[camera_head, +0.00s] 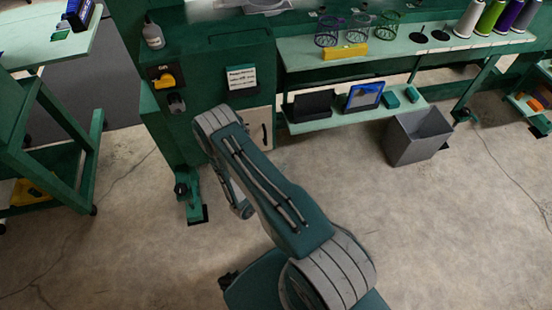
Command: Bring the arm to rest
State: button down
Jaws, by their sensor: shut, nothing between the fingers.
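My arm (270,190) rises from my body at the bottom middle and reaches up and left towards the green workbench. Its elbow (215,120) is bent in front of the green cabinet. A short grey part of my forearm (240,205) shows below and behind the upper link, folded back. The rest of the forearm is hidden by the upper link. My gripper cannot be made out in this view. I see nothing carried by the arm.
The green cabinet (222,60) with a yellow switch stands behind the elbow. A grey bin (417,136) stands on the floor to the right. Shelves hold thread cones (490,18) and wire baskets (358,28). A green table (45,130) is at left. The concrete floor (450,230) is clear.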

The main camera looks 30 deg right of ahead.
jog(key=shift+s+d, duration=0.25)
jog(key=shift+s, duration=0.7)
jog(key=shift+a, duration=0.1)
notch_tip(320, 180, up, 26)
jog(key=s+a+m+g+y, duration=0.2)
jog(key=m+g+y, duration=0.35)
jog(key=g, duration=0.35)
jog(key=s+a+r+n+t+y, duration=0.1)
jog(key=s+a+r+t+y, duration=0.3)
jog(key=r, duration=0.5)
jog(key=s+a+r+n+t+y, duration=0.1)
jog(key=s+a+r+t+y, duration=0.4)
jog(key=s+a+r+y, duration=0.3)
notch_tip(320, 180, up, 2)
jog(key=shift+a+r+t, duration=0.25)
jog(key=shift+a+t, duration=0.05)
jog(key=shift+a, duration=0.65)
